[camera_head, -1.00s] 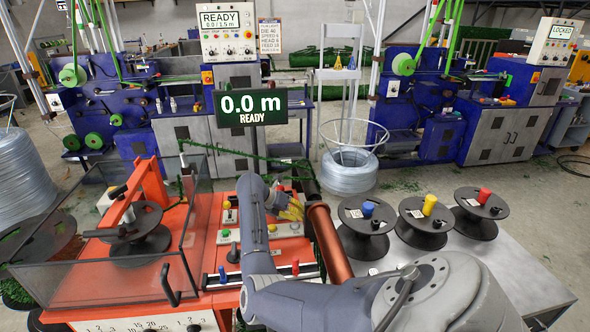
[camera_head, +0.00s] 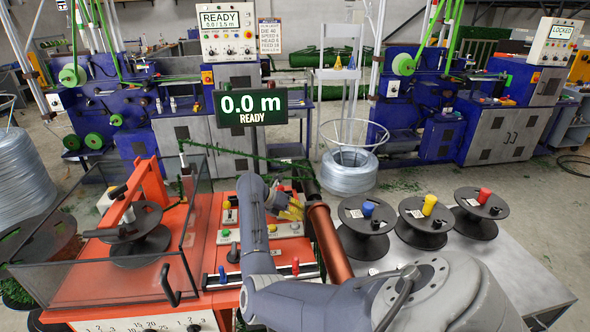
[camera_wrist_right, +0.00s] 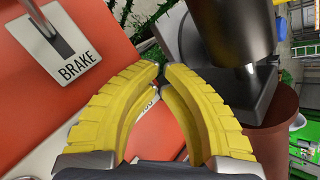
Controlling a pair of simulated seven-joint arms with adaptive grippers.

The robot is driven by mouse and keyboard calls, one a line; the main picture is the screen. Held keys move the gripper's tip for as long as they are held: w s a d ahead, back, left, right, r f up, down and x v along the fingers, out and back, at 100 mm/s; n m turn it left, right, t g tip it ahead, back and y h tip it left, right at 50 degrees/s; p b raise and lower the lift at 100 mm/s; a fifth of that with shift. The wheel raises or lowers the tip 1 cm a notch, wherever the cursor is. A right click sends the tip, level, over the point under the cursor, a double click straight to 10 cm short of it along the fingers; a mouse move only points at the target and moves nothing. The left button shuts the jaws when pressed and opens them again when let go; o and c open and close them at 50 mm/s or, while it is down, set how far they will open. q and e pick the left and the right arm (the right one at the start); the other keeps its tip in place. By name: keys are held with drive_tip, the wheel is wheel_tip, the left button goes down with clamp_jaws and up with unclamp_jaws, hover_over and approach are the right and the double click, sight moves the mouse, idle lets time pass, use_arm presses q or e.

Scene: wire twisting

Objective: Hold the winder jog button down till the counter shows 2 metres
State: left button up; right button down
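The counter display (camera_head: 251,107) reads 0.0 m and READY in the head view. My right gripper (camera_head: 292,209), with yellow fingers, hangs low over the back of the orange winder (camera_head: 198,262), beside the copper-coloured cylinder (camera_head: 330,245). In the right wrist view its fingertips (camera_wrist_right: 163,70) are drawn together with nothing seen held between them. A light panel with partly hidden lettering shows between the fingers. The jog button cannot be made out for certain. A green button (camera_head: 225,234) and a yellow button (camera_head: 272,228) sit on the winder's panels. My left gripper is out of view.
A BRAKE label (camera_wrist_right: 79,66) with a lever is left of the fingers in the wrist view; a dark cylindrical part (camera_wrist_right: 232,35) is close on the right. A clear guard (camera_head: 95,285) encloses the winder's left. Spools (camera_head: 366,228) stand on the grey table at right.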

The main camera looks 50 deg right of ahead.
drive_tip(key=shift+f, duration=0.95)
idle(7.0)
